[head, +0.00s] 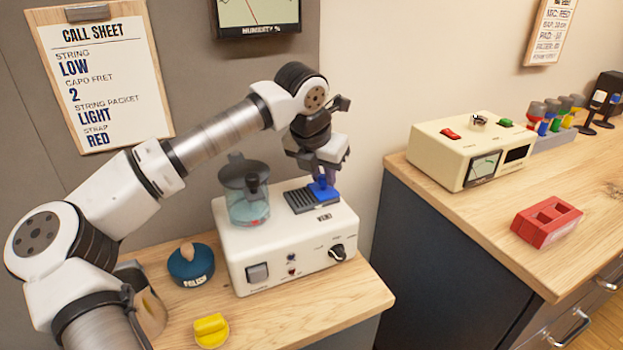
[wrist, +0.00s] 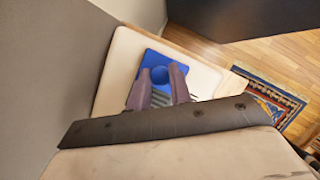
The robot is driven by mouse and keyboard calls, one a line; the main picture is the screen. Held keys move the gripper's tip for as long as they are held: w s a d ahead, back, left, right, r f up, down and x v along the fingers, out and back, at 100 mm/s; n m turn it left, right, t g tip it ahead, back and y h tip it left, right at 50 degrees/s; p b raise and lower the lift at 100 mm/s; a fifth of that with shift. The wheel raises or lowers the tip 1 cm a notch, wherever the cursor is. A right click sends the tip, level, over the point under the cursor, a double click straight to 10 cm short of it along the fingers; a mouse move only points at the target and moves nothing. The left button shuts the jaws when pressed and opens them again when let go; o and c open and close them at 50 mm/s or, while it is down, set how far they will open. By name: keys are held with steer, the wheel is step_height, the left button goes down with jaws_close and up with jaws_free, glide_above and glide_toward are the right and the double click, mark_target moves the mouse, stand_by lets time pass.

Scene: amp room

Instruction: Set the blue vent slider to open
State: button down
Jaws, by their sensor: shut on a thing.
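The blue vent slider (head: 322,192) is a blue plate with a round knob on top of a white box (head: 290,258). In the head view it covers the right end of the dark vent slats (head: 298,203), beside the label VENT. The left slats are uncovered. My gripper (head: 326,180) points down from above, with its fingers at the slider's knob. In the wrist view the blue slider (wrist: 143,69) shows its round knob between the two purple-grey fingers of my gripper (wrist: 160,78). The fingers are closed on the knob and hide part of the slats.
The box also carries a clear water tank (head: 249,205) left of the vent, a dark knob (head: 337,252) and switches. A blue pot (head: 191,265) and a yellow object (head: 211,330) stand left of it. A cream meter box (head: 472,150) and red block (head: 546,220) are on the right counter.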

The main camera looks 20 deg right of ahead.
steer(key=shift+d+r, duration=0.1)
steer(key=shift+d, duration=0.05)
steer(key=c, duration=1.3)
jaws_free()
steer(key=shift+d, duration=0.2)
steer(key=shift+o, duration=0.2)
steer(key=shift+a, duration=0.1)
steer(key=shift+a+r, duration=0.15)
steer(key=shift+r, duration=0.15)
steer(key=b+v, duration=0.1)
steer(key=v, duration=1.2)
steer(key=shift+s, duration=0.1)
